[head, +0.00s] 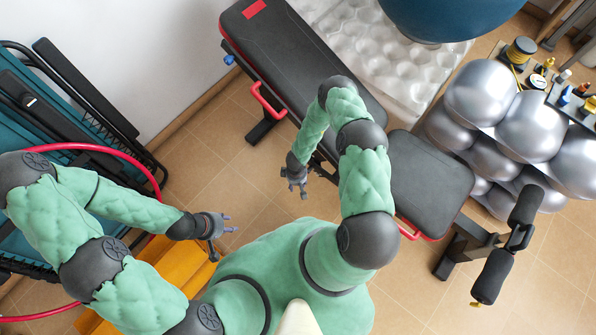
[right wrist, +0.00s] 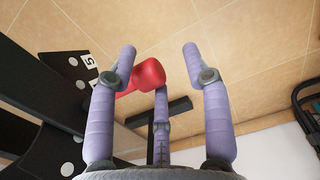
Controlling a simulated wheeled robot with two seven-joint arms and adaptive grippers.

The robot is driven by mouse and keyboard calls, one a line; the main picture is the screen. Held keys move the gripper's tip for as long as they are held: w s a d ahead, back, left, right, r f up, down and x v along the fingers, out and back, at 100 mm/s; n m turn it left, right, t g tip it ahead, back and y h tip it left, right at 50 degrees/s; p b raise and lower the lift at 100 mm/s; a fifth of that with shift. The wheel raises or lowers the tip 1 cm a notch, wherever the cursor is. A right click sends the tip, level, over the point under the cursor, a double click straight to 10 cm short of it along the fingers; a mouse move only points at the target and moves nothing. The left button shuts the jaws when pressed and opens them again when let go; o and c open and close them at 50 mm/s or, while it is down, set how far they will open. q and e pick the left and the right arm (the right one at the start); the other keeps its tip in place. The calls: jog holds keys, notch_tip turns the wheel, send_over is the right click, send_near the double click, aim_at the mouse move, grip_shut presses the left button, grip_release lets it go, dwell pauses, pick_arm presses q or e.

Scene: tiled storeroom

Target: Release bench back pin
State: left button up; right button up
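The bench has a long black backrest (head: 300,62) and a separate black seat (head: 430,182) in the head view. A red pin knob (right wrist: 150,75) sits beside a black plate (right wrist: 62,78) with holes and a number label in the right wrist view. My right gripper (head: 298,187) is beside the bench, below the backrest's edge. Its lavender fingers (right wrist: 159,60) are spread, with the knob between them, nearer the left finger; contact cannot be told. My left gripper (head: 225,226) has its fingers apart, empty, away from the bench.
A red bench handle (head: 267,100) and a blue knob (head: 229,60) stick out along the backrest's left side. Silver balls (head: 530,125) are stacked at the right. An orange-yellow box (head: 175,268) and a dark rack (head: 75,90) stand left. Tiled floor between is clear.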

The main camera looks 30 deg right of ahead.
jog(key=shift+w+d, duration=0.2)
jog(key=shift+r, duration=0.55)
notch_tip(320, 180, up, 11)
dwell(0.5)
jog(key=s+a+r+m+y+p, duration=0.3)
jog(key=s+a+r+m, duration=0.4)
jog(key=s+a+r, duration=0.3)
notch_tip(320, 180, up, 4)
jog(key=shift+a+r+t+y+p, duration=0.1)
jog(key=shift+a+t+y+p, duration=0.25)
jog(key=shift+a, duration=0.45)
